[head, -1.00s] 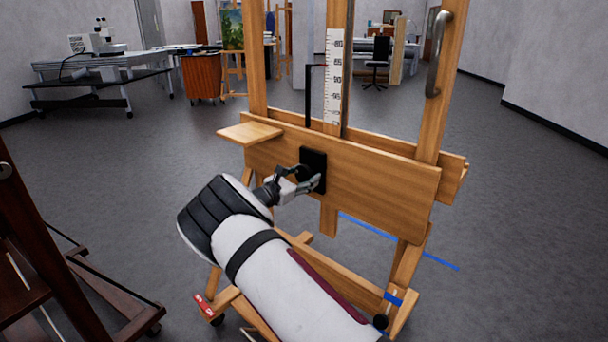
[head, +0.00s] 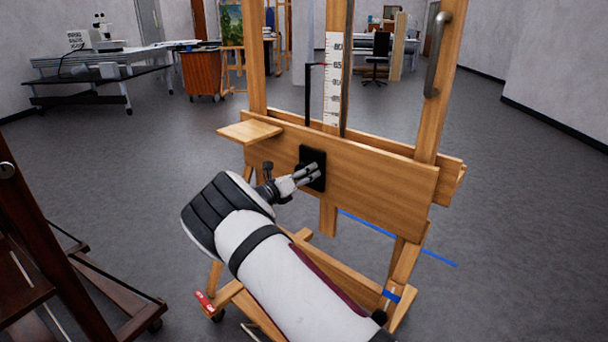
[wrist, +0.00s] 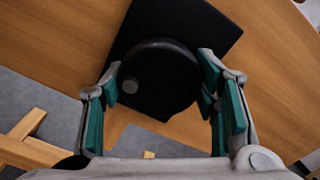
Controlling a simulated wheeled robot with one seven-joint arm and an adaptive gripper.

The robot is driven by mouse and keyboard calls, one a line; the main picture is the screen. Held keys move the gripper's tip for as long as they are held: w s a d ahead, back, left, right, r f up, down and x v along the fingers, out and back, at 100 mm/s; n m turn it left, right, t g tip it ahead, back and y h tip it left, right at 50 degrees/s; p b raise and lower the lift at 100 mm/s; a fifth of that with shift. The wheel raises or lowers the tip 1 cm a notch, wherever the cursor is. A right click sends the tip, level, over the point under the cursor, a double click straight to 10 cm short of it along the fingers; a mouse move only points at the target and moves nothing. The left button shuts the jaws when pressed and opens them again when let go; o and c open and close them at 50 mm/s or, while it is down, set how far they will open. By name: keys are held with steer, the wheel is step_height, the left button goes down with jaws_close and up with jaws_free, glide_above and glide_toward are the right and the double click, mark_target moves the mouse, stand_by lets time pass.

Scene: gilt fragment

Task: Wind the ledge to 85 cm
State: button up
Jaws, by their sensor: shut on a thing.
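The wooden ledge (head: 385,190) is a wide board across the easel's uprights. A square black plate (head: 318,155) is fixed to its front. In the wrist view a round black knob (wrist: 160,75) with a small grey spot stands on the plate (wrist: 205,35). My gripper (head: 314,171) is at the plate, and its green-padded fingers (wrist: 160,92) are shut on the knob from both sides. A white scale (head: 332,95) stands above the ledge. The red tip of a black pointer (head: 322,65) lies beside a mark that looks like 85, but the digits are small.
A small wooden shelf (head: 250,132) juts out at the ledge's left end. A metal handle (head: 437,55) is on the right upright. A dark wooden frame (head: 30,250) stands close at left. Grey floor (head: 520,230) is free at right.

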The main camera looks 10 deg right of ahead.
steer(key=shift+n, duration=0.4)
steer(key=o, duration=1.2)
steer(key=v, duration=1.2)
